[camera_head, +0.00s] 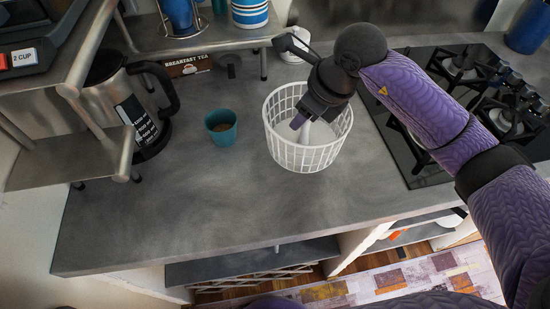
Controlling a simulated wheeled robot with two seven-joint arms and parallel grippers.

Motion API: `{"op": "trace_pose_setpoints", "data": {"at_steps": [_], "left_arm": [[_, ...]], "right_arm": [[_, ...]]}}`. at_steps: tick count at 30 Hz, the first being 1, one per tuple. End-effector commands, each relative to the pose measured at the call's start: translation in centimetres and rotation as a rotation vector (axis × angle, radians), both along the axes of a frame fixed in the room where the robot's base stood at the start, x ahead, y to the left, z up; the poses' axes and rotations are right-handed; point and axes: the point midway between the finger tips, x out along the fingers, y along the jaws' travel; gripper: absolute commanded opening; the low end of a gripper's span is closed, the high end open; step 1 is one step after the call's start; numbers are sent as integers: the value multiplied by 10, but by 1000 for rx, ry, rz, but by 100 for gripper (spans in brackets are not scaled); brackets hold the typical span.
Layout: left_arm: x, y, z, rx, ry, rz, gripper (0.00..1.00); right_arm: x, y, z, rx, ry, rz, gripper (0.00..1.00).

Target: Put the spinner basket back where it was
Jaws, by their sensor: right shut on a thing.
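The white slatted spinner basket (305,157) stands on the grey counter near its middle, upright as far as I can see. My right gripper (300,122) reaches down into the basket from the upper right and is shut on a pale part inside it. The gripper and wrist hide part of the basket's far rim and inside. I cannot tell whether the basket's bottom touches the counter or is slightly above it. My left gripper is not in view.
A teal cup (221,130) stands left of the basket. A kettle (130,105) and a metal shelf (190,38) are at the left and back. A black gas hob (415,150) lies right of the basket. The front counter is clear.

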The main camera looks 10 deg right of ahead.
Motion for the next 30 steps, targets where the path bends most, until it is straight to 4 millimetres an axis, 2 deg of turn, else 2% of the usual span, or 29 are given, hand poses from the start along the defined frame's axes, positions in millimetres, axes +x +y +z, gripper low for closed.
{"op": "trace_pose_setpoints", "data": {"at_steps": [1,3,12,22,23,27,30], "left_arm": [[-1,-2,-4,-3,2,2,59],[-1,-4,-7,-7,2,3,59],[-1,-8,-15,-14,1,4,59],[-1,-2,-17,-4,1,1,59],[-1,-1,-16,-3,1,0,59],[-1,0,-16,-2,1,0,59],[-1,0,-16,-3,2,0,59]], "right_arm": [[-1,0,-16,-1,6,-1,0],[-1,0,-31,0,4,-2,0],[0,0,-79,0,3,-2,0],[0,0,-83,0,0,-1,0],[0,0,-81,0,0,-1,45],[0,0,-81,0,0,-1,74],[0,0,-81,0,0,-1,74]]}}
